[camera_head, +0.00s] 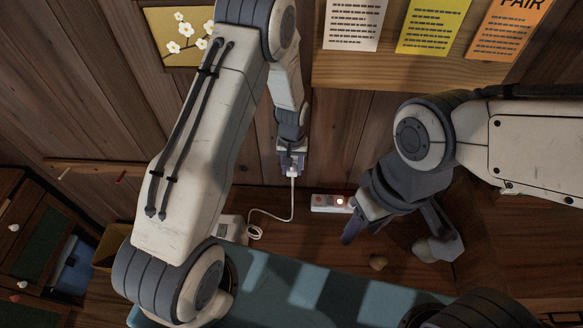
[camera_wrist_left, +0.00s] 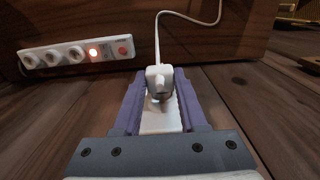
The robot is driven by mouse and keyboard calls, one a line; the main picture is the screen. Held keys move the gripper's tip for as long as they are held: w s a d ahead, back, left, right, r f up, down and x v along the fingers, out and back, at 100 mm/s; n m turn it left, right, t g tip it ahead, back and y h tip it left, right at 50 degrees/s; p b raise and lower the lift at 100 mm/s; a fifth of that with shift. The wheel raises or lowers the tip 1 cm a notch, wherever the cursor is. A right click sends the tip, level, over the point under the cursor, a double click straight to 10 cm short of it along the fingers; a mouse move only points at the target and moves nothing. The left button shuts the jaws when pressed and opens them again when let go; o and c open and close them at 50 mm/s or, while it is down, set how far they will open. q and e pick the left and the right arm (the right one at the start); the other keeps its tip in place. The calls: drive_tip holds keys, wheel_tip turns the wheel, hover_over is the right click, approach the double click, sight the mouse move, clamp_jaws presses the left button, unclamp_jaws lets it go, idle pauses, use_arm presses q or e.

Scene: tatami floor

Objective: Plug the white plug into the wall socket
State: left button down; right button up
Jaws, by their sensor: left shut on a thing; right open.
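The white plug (camera_head: 292,171) is between the fingertips of my left gripper (camera_head: 291,160), high against the wooden wall. In the left wrist view the plug (camera_wrist_left: 158,80) sits between the purple fingers (camera_wrist_left: 160,95), which are shut on it. A white cable (camera_head: 293,200) runs from it to a coil on the table. A white strip (camera_head: 330,203) with round sockets and a lit red light lies right of the plug; it also shows in the left wrist view (camera_wrist_left: 75,54). My right gripper (camera_head: 395,235) is open beside the strip's right end. I cannot make out a separate wall socket.
A white box (camera_head: 233,229) stands partly behind my left arm. A shelf (camera_head: 400,72) with paper notes juts out above right. Drawers (camera_head: 30,235) stand at left.

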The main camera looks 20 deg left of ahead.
use_arm(q)
drive_tip(key=shift+w, duration=0.3)
drive_tip(key=shift+c, duration=1.9)
unclamp_jaws()
drive_tip(key=shift+w, duration=0.1)
drive_tip(key=shift+r, duration=0.1)
wheel_tip(320, 180, up, 9)
drive_tip(key=b, duration=0.3)
drive_tip(key=shift+r, duration=0.7)
drive_tip(key=shift+a, duration=0.1)
